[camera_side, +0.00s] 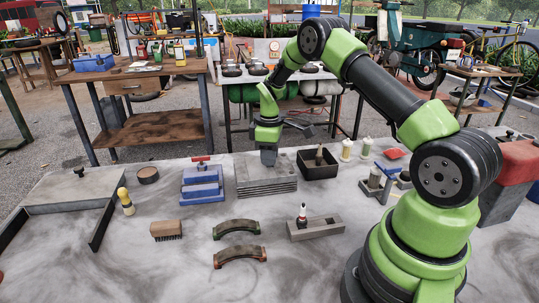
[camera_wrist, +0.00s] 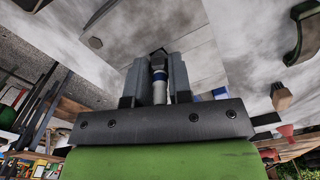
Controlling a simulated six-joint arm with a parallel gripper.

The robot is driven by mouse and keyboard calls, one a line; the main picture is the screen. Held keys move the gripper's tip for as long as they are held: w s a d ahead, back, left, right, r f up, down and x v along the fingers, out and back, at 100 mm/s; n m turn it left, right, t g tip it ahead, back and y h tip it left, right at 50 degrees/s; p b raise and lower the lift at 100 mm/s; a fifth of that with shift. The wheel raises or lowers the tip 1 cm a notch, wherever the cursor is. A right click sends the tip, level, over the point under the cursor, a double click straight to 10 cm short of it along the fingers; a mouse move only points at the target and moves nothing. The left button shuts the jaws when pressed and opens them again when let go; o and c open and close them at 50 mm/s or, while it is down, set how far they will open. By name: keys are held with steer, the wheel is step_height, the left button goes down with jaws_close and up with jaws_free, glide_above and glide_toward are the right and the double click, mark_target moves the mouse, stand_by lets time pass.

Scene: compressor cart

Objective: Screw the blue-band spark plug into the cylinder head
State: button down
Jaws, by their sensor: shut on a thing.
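My gripper (camera_side: 268,157) points down over the top of the grey finned block, the cylinder head (camera_side: 266,187), in the side view. In the wrist view my gripper (camera_wrist: 157,72) is shut on a spark plug (camera_wrist: 159,92) with a white body and a blue band. The plug stands in line with the fingers, between them. Its far end is hidden, so I cannot tell how deep it sits in the head. In the side view the fingers and block hide the plug.
A second spark plug (camera_side: 302,215) stands in a grey holder (camera_side: 322,229). A black bin (camera_side: 318,170) stands right of the head and a blue vise (camera_side: 202,188) left. Two curved shoes (camera_side: 237,228) and a brush (camera_side: 166,231) lie in front. The front bench is mostly clear.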

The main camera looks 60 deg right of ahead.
steer(key=shift+m, duration=0.3)
steer(key=m, duration=0.4)
steer(key=shift+m, duration=0.3)
steer(key=shift+m, duration=0.4)
steer(key=m, duration=0.3)
steer(key=shift+m, duration=0.3)
steer(key=m, duration=0.3)
steer(key=shift+m, duration=0.8)
